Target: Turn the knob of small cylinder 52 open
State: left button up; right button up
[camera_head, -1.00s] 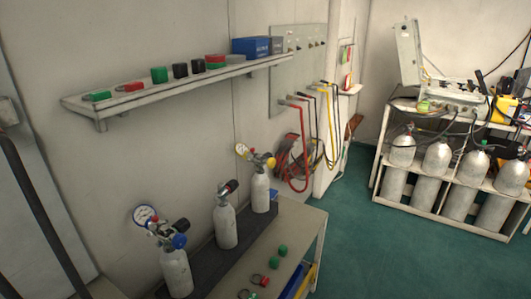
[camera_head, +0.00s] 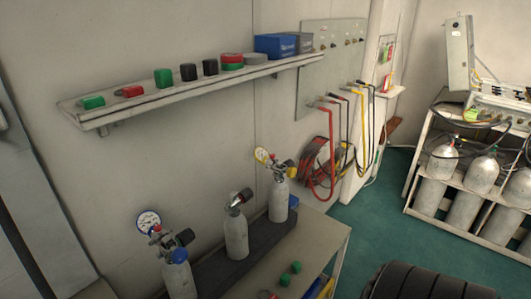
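Three small grey cylinders stand upright in a row on a dark strip on the bench. The near left cylinder (camera_head: 179,279) carries a blue-rimmed gauge (camera_head: 148,221), a black knob (camera_head: 185,237) and a blue part (camera_head: 178,256). The middle cylinder (camera_head: 236,236) has a valve with a dark knob (camera_head: 246,194). The far right cylinder (camera_head: 278,202) has a yellow-rimmed gauge (camera_head: 261,155) and a yellow part (camera_head: 291,174). No number is readable, so I cannot tell which is cylinder 52. Neither gripper is in view.
A wall shelf (camera_head: 90,118) with caps and a blue box (camera_head: 276,46) hangs above the cylinders. The bench (camera_head: 325,233) holds green caps (camera_head: 296,267) in front. Red and yellow hoses (camera_head: 331,150) hang behind. A rack (camera_head: 408,205) of larger cylinders stands right, across green floor (camera_head: 375,220).

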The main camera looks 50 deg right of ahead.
aim_at(290, 162)
jog(key=l+u, duration=0.15)
jog(key=l, duration=0.45)
jog(key=l+u, duration=0.1)
jog(key=l, duration=0.55)
jog(key=k+l+u, duration=0.15)
jog(key=l, duration=0.45)
jog(key=l+u, duration=0.15)
jog(key=l, duration=0.5)
jog(key=k, duration=0.05)
